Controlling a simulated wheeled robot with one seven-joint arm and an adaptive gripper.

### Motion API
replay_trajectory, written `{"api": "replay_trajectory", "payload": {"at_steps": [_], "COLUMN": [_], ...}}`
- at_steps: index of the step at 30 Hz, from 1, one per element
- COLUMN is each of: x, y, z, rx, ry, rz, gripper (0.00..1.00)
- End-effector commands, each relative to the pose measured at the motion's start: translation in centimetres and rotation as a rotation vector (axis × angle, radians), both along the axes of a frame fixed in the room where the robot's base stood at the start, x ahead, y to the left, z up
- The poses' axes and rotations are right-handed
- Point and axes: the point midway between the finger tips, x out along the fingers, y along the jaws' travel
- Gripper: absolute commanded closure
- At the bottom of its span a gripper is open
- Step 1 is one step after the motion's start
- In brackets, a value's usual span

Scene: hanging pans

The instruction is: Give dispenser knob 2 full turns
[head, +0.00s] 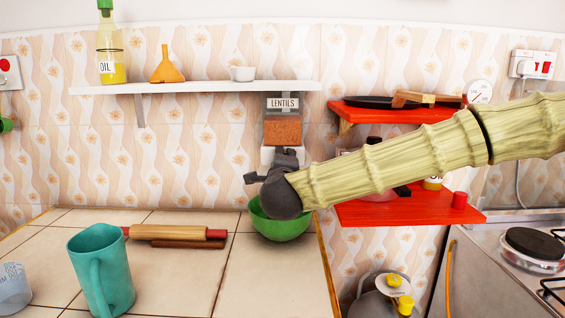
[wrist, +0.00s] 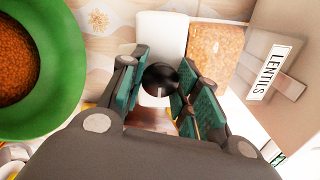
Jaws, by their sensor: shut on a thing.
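The lentils dispenser (head: 282,130) is fixed under the white shelf, with brown lentils in its clear part. In the wrist view its label side (wrist: 270,72) is at the right. The black round dispenser knob (wrist: 160,77) with a white mark sits between my gripper's (wrist: 160,88) teal finger pads. My gripper is shut on the knob. In the head view my gripper (head: 285,165) and arm hide the knob. A green bowl (head: 280,226) stands on the counter below the dispenser. The wrist view shows lentils (wrist: 25,60) in the bowl.
A teal jug (head: 100,270), a rolling pin (head: 175,233) and a clear measuring cup (head: 13,288) are on the tiled counter. Red shelves (head: 400,212) with a pan (head: 375,102) are right of the dispenser, partly behind my arm. A stove (head: 530,245) is far right.

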Motion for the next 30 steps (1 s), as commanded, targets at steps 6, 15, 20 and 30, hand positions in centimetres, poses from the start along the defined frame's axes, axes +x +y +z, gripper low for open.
{"api": "replay_trajectory", "payload": {"at_steps": [6,15,20,30], "x": [0.0,0.0,-0.6,-5.9], "y": [-0.1,0.1,0.0,0.0], "z": [-0.1,-0.1,0.0,0.0], "rx": [-0.001,-0.001,-0.001,-0.002], "ry": [0.002,0.001,0.001,0.0], "rz": [-0.003,0.0,0.0,0.001], "gripper": [0.52,0.46,0.46,0.46]}}
